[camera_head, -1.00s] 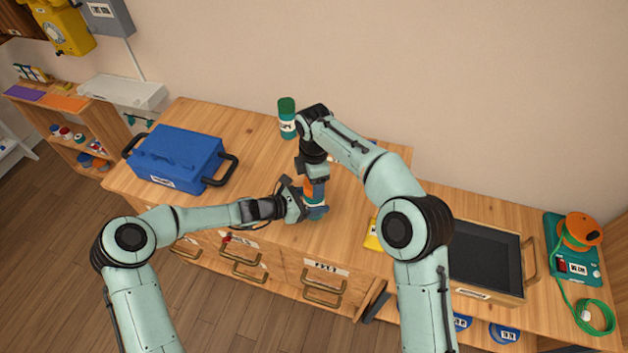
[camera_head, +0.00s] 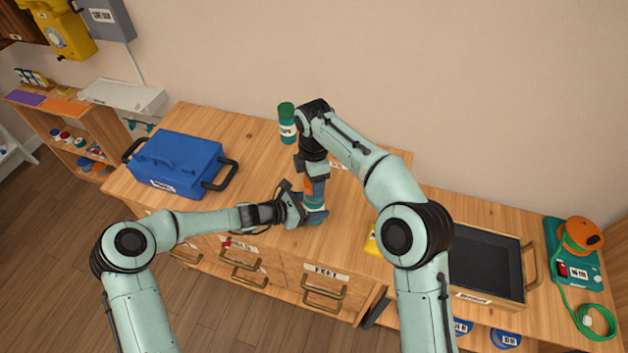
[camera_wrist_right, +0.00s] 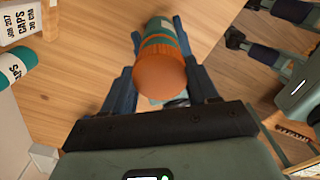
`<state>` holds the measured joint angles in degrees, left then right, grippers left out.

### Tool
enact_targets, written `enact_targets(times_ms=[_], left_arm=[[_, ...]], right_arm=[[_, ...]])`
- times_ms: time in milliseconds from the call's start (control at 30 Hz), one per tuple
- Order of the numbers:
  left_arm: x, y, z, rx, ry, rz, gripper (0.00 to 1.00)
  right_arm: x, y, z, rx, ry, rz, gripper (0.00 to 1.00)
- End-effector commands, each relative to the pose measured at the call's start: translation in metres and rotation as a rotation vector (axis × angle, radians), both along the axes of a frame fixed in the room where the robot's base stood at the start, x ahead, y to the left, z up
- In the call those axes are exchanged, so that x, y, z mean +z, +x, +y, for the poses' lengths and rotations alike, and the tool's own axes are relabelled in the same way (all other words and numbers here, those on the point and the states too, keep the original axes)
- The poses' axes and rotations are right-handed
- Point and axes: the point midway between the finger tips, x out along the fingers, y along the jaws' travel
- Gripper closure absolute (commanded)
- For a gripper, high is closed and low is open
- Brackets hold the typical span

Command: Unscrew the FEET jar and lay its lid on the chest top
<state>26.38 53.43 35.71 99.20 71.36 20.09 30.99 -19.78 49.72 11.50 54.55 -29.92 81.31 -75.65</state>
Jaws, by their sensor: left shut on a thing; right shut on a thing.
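A jar with a teal body (camera_head: 315,212) and an orange lid (camera_head: 309,187) stands on the wooden chest top (camera_head: 255,190), near its front edge. Its label is not readable. My left gripper (camera_head: 312,207) is shut on the jar's body from the left. My right gripper (camera_head: 313,180) points down from above and is shut on the orange lid. In the right wrist view the lid (camera_wrist_right: 160,80) sits between my right gripper's two fingers (camera_wrist_right: 160,60), with the teal body (camera_wrist_right: 159,27) beyond it. I cannot tell whether the lid is still threaded on.
A blue case (camera_head: 180,162) is on the chest's left. A black-lined tray (camera_head: 487,262) and an orange reel (camera_head: 584,233) are at right. Chest top between case and jar is clear.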

Motion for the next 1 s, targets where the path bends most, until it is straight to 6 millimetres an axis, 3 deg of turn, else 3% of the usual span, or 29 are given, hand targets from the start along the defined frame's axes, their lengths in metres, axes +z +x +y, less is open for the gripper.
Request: enact_targets(times_ms=[200,500,533,600,633,1000], left_arm=[[0.0,0.0,0.0,0.0,0.0,0.0,1.0],[0.0,0.0,0.0,0.0,0.0,0.0,1.0],[0.0,0.0,0.0,0.0,0.0,0.0,0.31],[0.0,0.0,0.0,0.0,0.0,0.0,0.08],[0.0,0.0,0.0,0.0,0.0,0.0,0.04],[0.002,-0.002,0.006,0.001,0.001,-0.001,0.04]], right_arm=[[0.029,0.001,0.0,-0.001,0.001,-0.004,0.78],[0.035,0.0,0.0,0.0,0.0,-0.001,0.78],[0.035,0.0,0.0,0.0,0.0,-0.001,0.78],[0.035,0.0,0.0,0.0,0.0,-0.001,0.78],[0.035,0.0,0.0,0.0,0.0,-0.001,0.78],[0.034,0.0,0.0,0.0,0.0,0.0,0.78]])
